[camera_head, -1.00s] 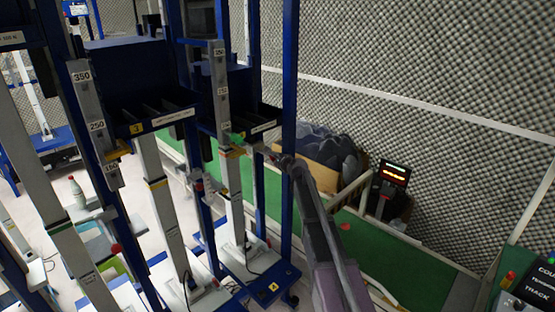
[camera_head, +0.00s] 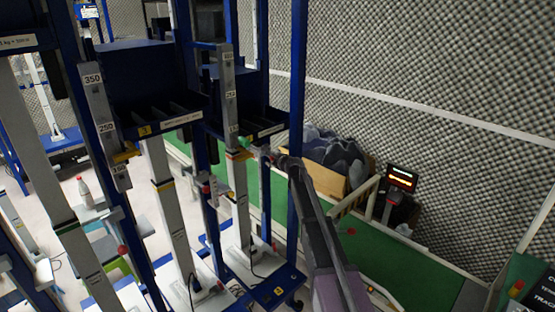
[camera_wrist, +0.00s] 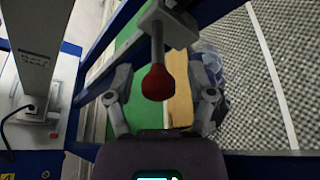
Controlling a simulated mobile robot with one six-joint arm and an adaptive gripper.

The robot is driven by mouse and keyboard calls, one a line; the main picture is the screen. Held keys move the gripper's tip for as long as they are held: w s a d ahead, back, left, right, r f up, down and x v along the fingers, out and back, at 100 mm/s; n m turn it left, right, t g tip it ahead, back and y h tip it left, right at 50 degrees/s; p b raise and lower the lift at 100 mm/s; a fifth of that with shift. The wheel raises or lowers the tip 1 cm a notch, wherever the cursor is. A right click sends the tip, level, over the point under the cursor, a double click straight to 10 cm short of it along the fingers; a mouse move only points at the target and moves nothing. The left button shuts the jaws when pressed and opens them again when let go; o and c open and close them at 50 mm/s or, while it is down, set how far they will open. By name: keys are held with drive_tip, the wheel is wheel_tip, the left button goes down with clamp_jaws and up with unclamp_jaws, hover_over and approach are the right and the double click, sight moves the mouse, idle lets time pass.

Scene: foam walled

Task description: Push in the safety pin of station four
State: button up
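The safety pin shows in the wrist view as a grey rod with a round red knob (camera_wrist: 158,83), running from a grey block on a blue frame. My gripper (camera_wrist: 162,92) is open, with one finger on each side of the knob and visible gaps between. In the head view my gripper (camera_head: 272,158) is beside the upright of the right-hand station (camera_head: 238,190), just below its dark blue tray. The pin is too small and covered there to make out clearly. How far the pin sticks out cannot be told.
A neighbouring station has a tray marked 3 (camera_head: 145,131). A blue post (camera_head: 297,90) stands close to my arm. A cardboard box of dark foam (camera_head: 328,180) and a red-lit display (camera_head: 401,178) are behind.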

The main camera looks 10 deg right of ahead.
drive_tip(key=shift+s, duration=0.1)
drive_tip(key=shift+s+n, duration=0.3)
drive_tip(key=shift+s, duration=0.3)
drive_tip(key=s+d+f+n+g+h, duration=0.1)
drive_tip(key=s+f+n+g, duration=0.3)
drive_tip(key=s, duration=1.1)
drive_tip(key=s+d+f+n+g+h+p, duration=0.1)
drive_tip(key=s+f+n+g, duration=0.3)
drive_tip(key=s+n, duration=0.6)
drive_tip(key=s+d+f+n+g+h, duration=0.2)
drive_tip(key=s+n+g, duration=0.4)
drive_tip(key=s, duration=1.6)
wheel_tip(320, 180, down, 2)
drive_tip(key=shift+s+d+f+n+h, duration=0.1)
drive_tip(key=shift+s+d+n+h, duration=0.3)
drive_tip(key=shift+n, duration=0.6)
drive_tip(key=shift+w+a, duration=0.15)
drive_tip(key=shift+w, duration=0.05)
